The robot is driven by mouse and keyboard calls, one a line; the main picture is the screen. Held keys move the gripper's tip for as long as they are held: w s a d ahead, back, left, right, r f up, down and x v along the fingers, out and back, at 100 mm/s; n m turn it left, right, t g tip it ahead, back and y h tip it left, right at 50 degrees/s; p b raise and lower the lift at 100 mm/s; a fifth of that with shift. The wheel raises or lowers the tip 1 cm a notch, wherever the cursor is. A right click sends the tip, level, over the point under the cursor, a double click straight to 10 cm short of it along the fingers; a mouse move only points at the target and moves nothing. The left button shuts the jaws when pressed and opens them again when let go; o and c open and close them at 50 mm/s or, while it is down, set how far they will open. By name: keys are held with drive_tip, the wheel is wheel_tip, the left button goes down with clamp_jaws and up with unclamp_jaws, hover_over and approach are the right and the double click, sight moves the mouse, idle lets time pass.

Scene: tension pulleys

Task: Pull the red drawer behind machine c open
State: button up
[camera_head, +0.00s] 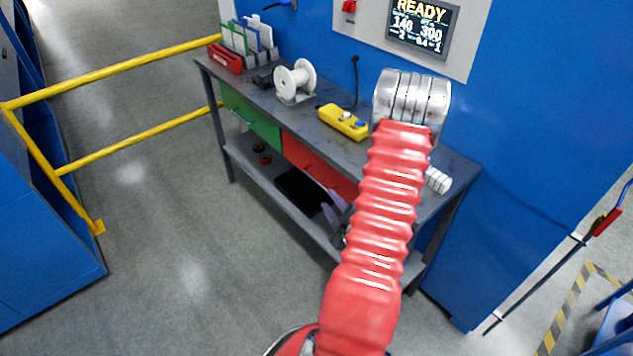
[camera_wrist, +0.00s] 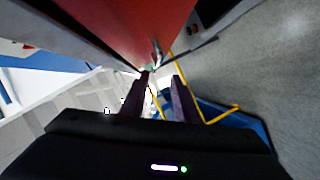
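The red drawer (camera_head: 308,163) is under the top of the grey workbench, right of a green drawer. Its front looks about flush with the green one, and my arm hides its right end. My gripper (camera_head: 338,208) is low in front of its right part, partly hidden by my red arm sleeve. In the wrist view, the red drawer front (camera_wrist: 135,25) fills the top middle. A small metal handle (camera_wrist: 156,52) on it lies just beyond my fingertips (camera_wrist: 160,80). The two dark fingers are apart with a gap between them, and I see nothing held.
The green drawer (camera_head: 252,118) is beside the red one. A lower shelf (camera_head: 255,172) runs beneath. Yellow railing (camera_head: 130,70) stands left; floor between is clear.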

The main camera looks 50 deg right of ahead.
sight(316, 180)
drive_tip(key=shift+s+f, duration=0.1)
drive_tip(key=shift+s, duration=0.15)
drive_tip(key=shift+w+d, duration=0.1)
drive_tip(key=shift+w, duration=0.05)
drive_tip(key=x, duration=1.3)
drive_tip(key=shift+w+d, duration=0.15)
drive_tip(key=shift+w, duration=0.15)
clamp_jaws()
idle(0.4)
